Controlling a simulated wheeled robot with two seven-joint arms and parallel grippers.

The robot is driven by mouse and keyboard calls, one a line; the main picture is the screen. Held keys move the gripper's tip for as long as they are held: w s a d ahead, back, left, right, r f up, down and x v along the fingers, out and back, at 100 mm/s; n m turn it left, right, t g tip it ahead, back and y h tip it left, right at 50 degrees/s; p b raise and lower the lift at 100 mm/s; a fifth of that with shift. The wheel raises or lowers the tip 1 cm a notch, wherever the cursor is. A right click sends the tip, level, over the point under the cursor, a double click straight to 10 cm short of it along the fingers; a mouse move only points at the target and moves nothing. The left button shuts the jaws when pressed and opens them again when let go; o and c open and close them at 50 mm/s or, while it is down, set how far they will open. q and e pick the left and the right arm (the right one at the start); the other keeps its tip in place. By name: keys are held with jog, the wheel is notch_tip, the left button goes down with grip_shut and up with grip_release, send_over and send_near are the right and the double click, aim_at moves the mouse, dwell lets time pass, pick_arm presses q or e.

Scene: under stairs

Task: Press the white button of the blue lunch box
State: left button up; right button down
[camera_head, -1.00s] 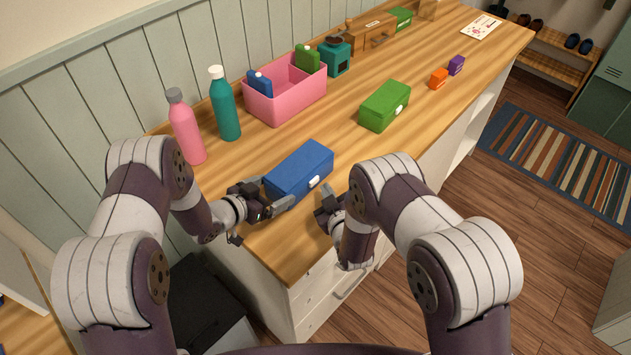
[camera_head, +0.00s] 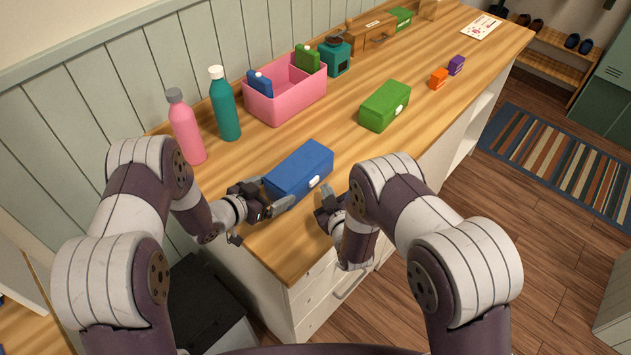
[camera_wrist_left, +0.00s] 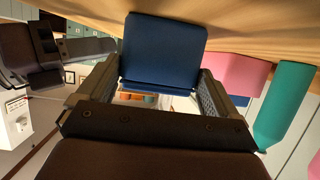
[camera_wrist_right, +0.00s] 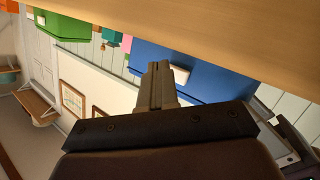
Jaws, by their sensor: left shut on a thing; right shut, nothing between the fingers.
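The blue lunch box (camera_head: 299,170) lies on the wooden counter near its close end. Its white button (camera_head: 314,181) is on the long side facing right. My left gripper (camera_head: 282,203) is shut on the near end of the box, which shows between its fingers in the left wrist view (camera_wrist_left: 163,50). My right gripper (camera_head: 326,196) is shut and empty, beside the box's button side and apart from it. In the right wrist view the closed fingers (camera_wrist_right: 157,80) stand in front of the blue box (camera_wrist_right: 190,75). A small white spot on it (camera_wrist_right: 168,96) is partly hidden by the fingers.
A green lunch box (camera_head: 384,106) stands farther along the counter (camera_head: 330,130). A pink bottle (camera_head: 187,130), a teal bottle (camera_head: 224,107) and a pink bin (camera_head: 286,97) stand by the wall. Small orange (camera_head: 438,78) and purple (camera_head: 456,65) boxes lie near the right edge.

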dwell(0.8)
jog(key=shift+w+a, duration=0.3)
jog(key=shift+w+a, duration=0.4)
jog(key=shift+a, duration=0.05)
dwell(1.0)
jog(key=shift+s+d, duration=0.7)
jog(key=shift+d, duration=0.05)
jog(key=shift+s+d, duration=1.7)
jog(key=shift+d, duration=0.15)
